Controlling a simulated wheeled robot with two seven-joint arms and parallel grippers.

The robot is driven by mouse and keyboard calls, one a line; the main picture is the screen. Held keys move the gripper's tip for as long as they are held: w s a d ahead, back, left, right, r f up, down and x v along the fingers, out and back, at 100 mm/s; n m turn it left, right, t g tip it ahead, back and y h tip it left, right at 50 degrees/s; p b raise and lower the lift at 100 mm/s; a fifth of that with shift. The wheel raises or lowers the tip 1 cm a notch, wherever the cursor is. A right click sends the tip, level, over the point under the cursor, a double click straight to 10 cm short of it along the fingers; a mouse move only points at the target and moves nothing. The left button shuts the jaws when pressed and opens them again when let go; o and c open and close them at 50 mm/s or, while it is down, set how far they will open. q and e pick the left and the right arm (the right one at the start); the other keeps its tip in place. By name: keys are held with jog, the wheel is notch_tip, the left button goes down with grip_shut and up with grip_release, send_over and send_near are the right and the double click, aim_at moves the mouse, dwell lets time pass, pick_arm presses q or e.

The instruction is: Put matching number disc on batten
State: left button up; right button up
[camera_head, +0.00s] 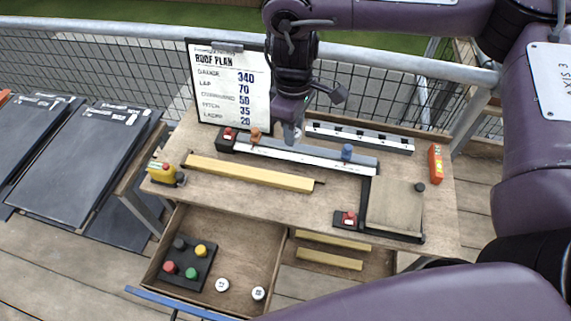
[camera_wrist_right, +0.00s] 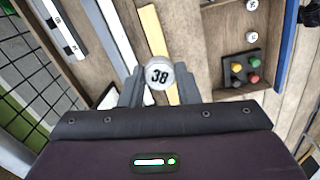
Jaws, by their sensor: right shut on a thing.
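My right gripper (camera_head: 290,135) is over the workbench, in front of the roof plan board. In the right wrist view its fingers (camera_wrist_right: 158,88) are shut on a white number disc (camera_wrist_right: 158,74) whose black digits look like 38. In the head view the disc is too hidden to read. The yellow batten (camera_head: 250,173) lies across the bench, nearer the front than the gripper; it also shows behind the disc in the wrist view (camera_wrist_right: 150,30). Two other white discs (camera_head: 222,285) (camera_head: 258,293) lie in the open drawer. My left gripper is not in view.
The roof plan board (camera_head: 230,88) lists 340, 70, 50, 35 and 20. A grey-white rail (camera_head: 310,153) with orange and blue knobs and a slotted strip (camera_head: 360,137) lie nearby. The open drawer (camera_head: 190,220) holds a tray of coloured pegs. A yellow tool (camera_head: 163,173) stands left.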

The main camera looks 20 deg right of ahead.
jog(key=n, duration=0.3)
jog(key=shift+w+r, duration=0.15)
jog(key=shift+w, duration=0.05)
jog(key=w+a+n, duration=0.1)
jog(key=n, duration=0.7)
jog(key=n+t+b, duration=0.1)
jog(key=n+b, duration=0.1)
jog(key=n, duration=1.6)
send_over(276, 177)
jog(key=f, duration=1.6)
jog(key=shift+s+f, duration=0.25)
jog(key=shift+f+t, duration=0.3)
jog(key=shift+f, duration=1.3)
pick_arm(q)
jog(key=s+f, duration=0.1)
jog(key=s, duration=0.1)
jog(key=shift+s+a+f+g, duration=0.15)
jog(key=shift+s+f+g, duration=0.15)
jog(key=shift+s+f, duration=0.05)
